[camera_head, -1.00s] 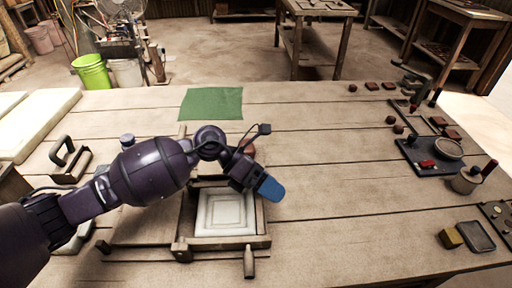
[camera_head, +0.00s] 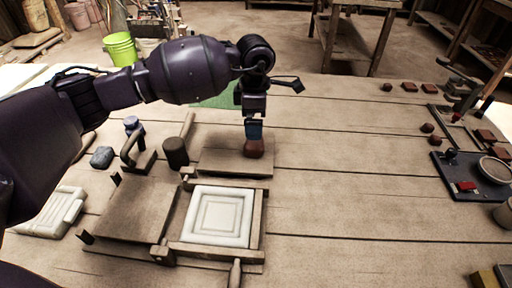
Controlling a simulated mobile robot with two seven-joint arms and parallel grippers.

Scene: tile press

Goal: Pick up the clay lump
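A reddish-brown clay lump (camera_head: 254,149) sits on a flat wooden board (camera_head: 222,162) behind the tile press. My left gripper (camera_head: 254,133) points straight down, with its blue fingertips at the top of the lump. From this side I cannot tell whether the fingers are closed on it. The press has an open wooden frame (camera_head: 257,215) around a white square mould (camera_head: 219,214) with a stepped pattern. Its hinged wooden lid (camera_head: 132,215) lies open to the left. My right gripper is not in view.
A dark cylinder (camera_head: 176,152) and a grey stone (camera_head: 102,157) stand left of the board. Small brown lumps (camera_head: 427,127) and a dark tray (camera_head: 458,185) with a round dish are at the right. A green cloth (camera_head: 215,97) lies behind my arm. The table's middle right is clear.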

